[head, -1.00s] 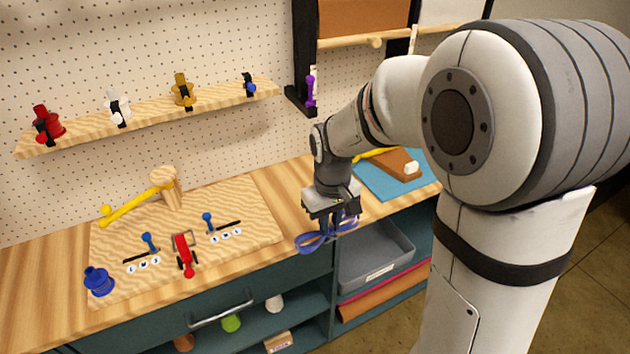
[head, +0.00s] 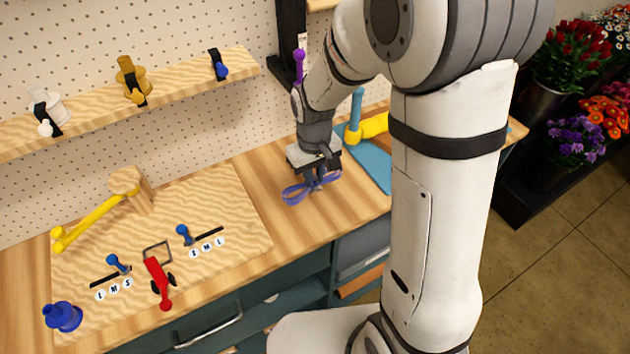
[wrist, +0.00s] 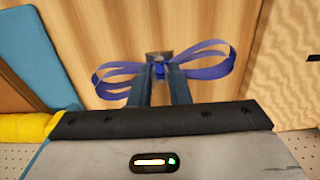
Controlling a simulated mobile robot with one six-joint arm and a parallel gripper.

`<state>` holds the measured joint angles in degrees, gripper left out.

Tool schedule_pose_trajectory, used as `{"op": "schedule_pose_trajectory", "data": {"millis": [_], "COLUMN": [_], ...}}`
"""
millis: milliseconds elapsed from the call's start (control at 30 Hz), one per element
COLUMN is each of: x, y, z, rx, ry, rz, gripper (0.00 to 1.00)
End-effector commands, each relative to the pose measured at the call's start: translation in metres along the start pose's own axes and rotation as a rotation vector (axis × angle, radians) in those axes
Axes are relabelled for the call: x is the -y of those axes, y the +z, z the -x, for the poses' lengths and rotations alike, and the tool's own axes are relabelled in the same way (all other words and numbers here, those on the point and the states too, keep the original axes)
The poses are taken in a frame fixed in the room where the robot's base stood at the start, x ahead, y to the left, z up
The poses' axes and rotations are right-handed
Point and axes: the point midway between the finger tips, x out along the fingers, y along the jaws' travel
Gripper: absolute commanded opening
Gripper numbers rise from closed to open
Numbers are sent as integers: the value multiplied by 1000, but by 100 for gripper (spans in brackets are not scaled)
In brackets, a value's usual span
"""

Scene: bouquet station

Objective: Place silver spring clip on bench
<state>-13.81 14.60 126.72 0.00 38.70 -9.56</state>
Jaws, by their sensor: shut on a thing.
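My gripper (head: 312,178) is shut on a purple-blue looped ribbon bow (head: 298,194), held low over the bench top (head: 262,178). In the wrist view the bow (wrist: 212,62) spreads to both sides of the fingers (wrist: 160,90). A small grey-brown piece (wrist: 158,56) shows at the bow's centre, just beyond the fingertips. I cannot tell whether it is the silver spring clip. No other silver clip is clear in view. I cannot tell whether the bow touches the bench.
A wooden board (head: 215,205) with a red lever (head: 157,282), blue knobs and a yellow arm (head: 90,220) lies left. A blue mat (head: 368,160) with a yellow-and-blue tool (head: 372,126) lies right. A shelf (head: 190,86) hangs behind. Bare bench surrounds the bow.

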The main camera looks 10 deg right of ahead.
Motion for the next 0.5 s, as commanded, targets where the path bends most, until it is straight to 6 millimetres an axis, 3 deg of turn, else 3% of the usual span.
{"op": "schedule_pose_trajectory", "data": {"millis": [333,500], "x": [-2,-3], "y": [1,0], "z": [-40,-46], "rx": [3,-1], "ry": [0,0], "rz": [-6,-7], "gripper": [0,0]}}
